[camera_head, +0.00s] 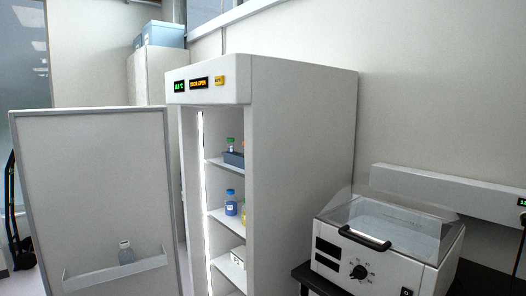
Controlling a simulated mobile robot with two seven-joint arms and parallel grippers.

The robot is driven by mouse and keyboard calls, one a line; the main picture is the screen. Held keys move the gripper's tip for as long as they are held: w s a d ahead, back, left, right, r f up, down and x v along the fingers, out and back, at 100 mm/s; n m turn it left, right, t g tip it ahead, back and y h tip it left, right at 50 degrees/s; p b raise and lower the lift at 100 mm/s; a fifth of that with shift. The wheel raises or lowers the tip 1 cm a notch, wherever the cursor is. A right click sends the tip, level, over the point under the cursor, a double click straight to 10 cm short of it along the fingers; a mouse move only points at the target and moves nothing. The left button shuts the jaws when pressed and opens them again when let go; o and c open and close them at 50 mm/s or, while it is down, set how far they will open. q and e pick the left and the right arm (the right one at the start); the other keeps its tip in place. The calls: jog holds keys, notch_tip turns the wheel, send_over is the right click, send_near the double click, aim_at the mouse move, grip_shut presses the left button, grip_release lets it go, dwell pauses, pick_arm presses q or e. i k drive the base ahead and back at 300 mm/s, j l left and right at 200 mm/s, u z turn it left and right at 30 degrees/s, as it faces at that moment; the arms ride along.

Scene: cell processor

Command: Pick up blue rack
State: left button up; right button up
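A dark blue rack (234,159) sits on the upper shelf inside an open white fridge cabinet (305,130). A bottle with a green cap (230,145) stands at the rack; I cannot tell whether it is in it or behind it. The cabinet's right wall cuts off the rack's right end from view. Neither of my grippers is in view.
The open cabinet door (100,190) stands on the left, with a bottle (126,253) on its shelf. A middle shelf holds a blue bottle (231,204). A white benchtop device (385,245) with a clear lid stands on a dark table at right.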

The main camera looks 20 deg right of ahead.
aim_at(236, 159)
jog(key=i+j+z, duration=0.75)
jog(key=i+j, duration=0.1)
jog(key=j, duration=0.1)
